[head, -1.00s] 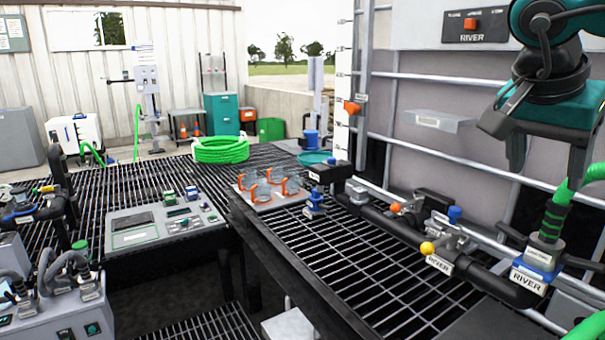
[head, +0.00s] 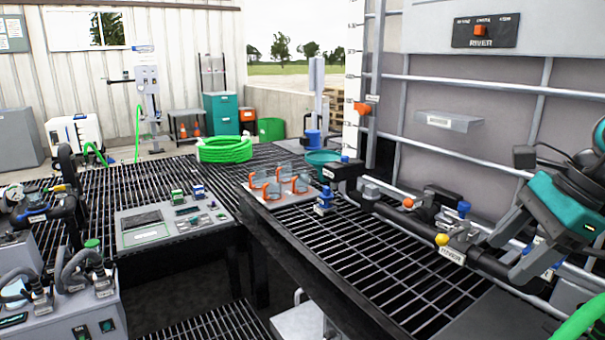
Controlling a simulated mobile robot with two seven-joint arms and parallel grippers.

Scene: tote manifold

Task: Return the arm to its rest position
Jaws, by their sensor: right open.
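My right gripper (head: 508,258) is at the right edge of the head view, with a teal body and two grey fingers. It is open and tilted, its fingers pointing down and left. It overlaps the right end of the black manifold pipe (head: 490,265) in the picture; I cannot tell whether it touches. No object shows between the fingers. The blue RIVER coupling at the pipe's right end is mostly hidden behind the gripper. My left gripper is not in view.
The manifold has a yellow knob (head: 442,240) and an orange knob (head: 408,202). A green hose (head: 583,322) crosses the lower right corner. The tote wall (head: 440,155) stands behind. The front grating (head: 370,265) is clear.

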